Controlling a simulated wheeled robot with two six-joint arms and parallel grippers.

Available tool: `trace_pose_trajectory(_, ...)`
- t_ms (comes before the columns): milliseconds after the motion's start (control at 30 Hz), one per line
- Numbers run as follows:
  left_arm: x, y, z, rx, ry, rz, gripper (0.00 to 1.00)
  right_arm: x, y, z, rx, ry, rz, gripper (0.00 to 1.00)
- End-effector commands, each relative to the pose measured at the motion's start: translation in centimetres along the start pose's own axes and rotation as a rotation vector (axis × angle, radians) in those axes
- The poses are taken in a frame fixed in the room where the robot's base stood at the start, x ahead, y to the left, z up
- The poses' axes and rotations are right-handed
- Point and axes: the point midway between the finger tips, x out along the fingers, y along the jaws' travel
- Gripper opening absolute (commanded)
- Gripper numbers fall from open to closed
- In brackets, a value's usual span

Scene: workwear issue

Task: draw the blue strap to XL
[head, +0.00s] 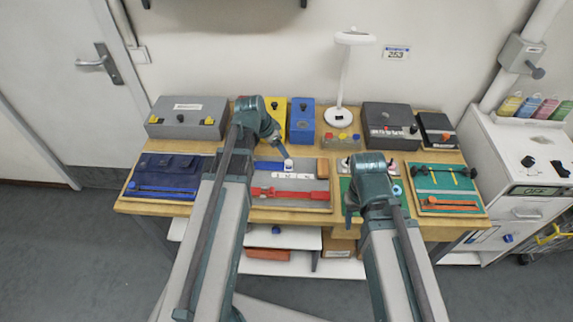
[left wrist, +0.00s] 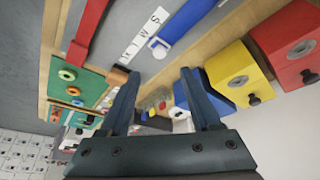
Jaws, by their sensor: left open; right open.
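The blue strap (head: 267,166) lies on a grey board (head: 305,184) in the middle of the bench, with a white fitting at its right end. A white size strip (head: 291,175) lies just below it. In the left wrist view the blue strap (left wrist: 198,24), its white and blue end piece (left wrist: 159,49) and the lettered strip (left wrist: 143,38) show at the top. My left gripper (head: 284,153) is open and empty close above the strap's end; its fingers (left wrist: 159,82) show apart. My right gripper (head: 351,203) is open over the green board, its fingers partly hidden.
A red strap (head: 290,193) crosses the same board nearer the front. A navy pouch (head: 168,173) lies left and a green board (head: 447,180) right. Yellow and blue boxes (head: 302,121), a grey case (head: 187,117) and a lamp (head: 339,116) stand behind.

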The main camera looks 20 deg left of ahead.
Motion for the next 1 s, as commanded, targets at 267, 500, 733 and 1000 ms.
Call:
trace_pose_trajectory(267, 5.0, 0.0, 0.2, 0.001, 0.000, 0.000, 0.64, 4.7, -0.5, -0.3, 0.001, 0.000, 0.000, 0.50)
trace_pose_trajectory(500, 8.5, 0.0, 0.2, 0.000, 0.000, 0.000, 0.64, 7.8, -0.8, -0.5, 0.001, 0.000, 0.000, 0.50)
trace_pose_trajectory(733, 9.8, 0.0, 0.0, 0.000, 0.000, 0.000, 0.64, 9.0, -0.9, -0.5, 0.001, 0.000, 0.000, 0.50)
trace_pose_trajectory(1000, 9.6, 0.0, 0.0, 0.000, 0.000, 0.000, 0.60, 8.8, -0.8, -0.5, 0.001, 0.000, 0.000, 0.50)
